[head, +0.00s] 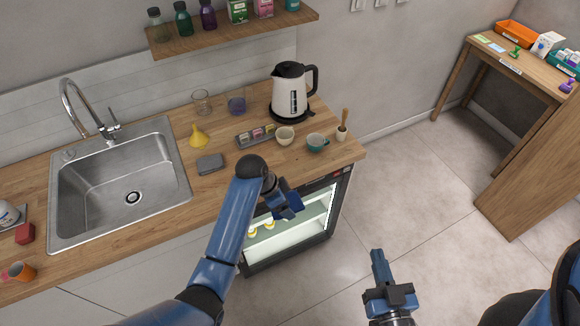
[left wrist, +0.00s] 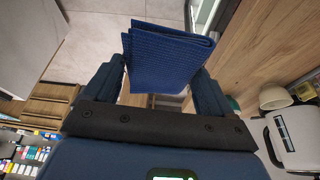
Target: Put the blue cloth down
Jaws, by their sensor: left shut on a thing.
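The blue cloth (left wrist: 165,62) is a folded, ribbed, dark blue piece between the two fingers of my left gripper (left wrist: 158,85) in the left wrist view. That gripper is shut on it. In the head view my left gripper (head: 284,203) is at the counter's front edge, above the lit glass-front cabinet. A blue shape there blends with its fingers, so I cannot clearly tell cloth from finger. My right gripper (head: 380,268) is over the bare floor, away from the counter. Its fingers overlap from this angle, and nothing shows held in it.
A steel sink (head: 130,170) is at left. Open floor lies toward the side table (head: 540,75).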

